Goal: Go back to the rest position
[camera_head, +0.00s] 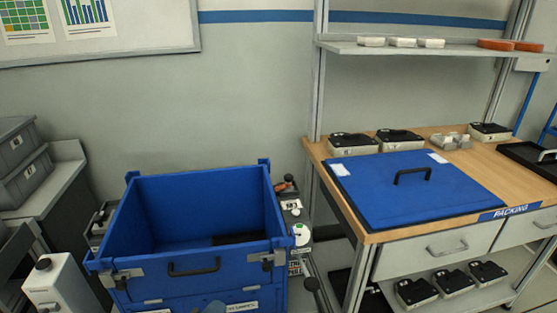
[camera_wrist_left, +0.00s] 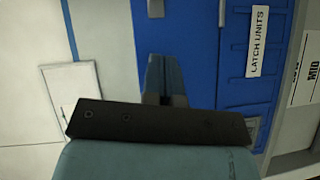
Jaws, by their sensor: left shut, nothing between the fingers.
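My left gripper (camera_wrist_left: 165,98) shows in the left wrist view with its dark fingers closed together and nothing between them. It is in front of the blue crate (camera_wrist_left: 200,60), whose white "LATCH UNITS" label (camera_wrist_left: 258,42) shows at the upper right. I cannot tell the exact gap between fingers and crate. I cannot make out my right gripper in either view.
A packing table (camera_head: 322,152) stands right of the crate, bearing a blue lid (camera_head: 385,195) with a black handle and several black-topped units. A shelf (camera_head: 450,50) hangs above it. Grey bins (camera_head: 22,175) stand at left, with a white box (camera_head: 60,285) before them. The crate's visible interior looks mostly empty.

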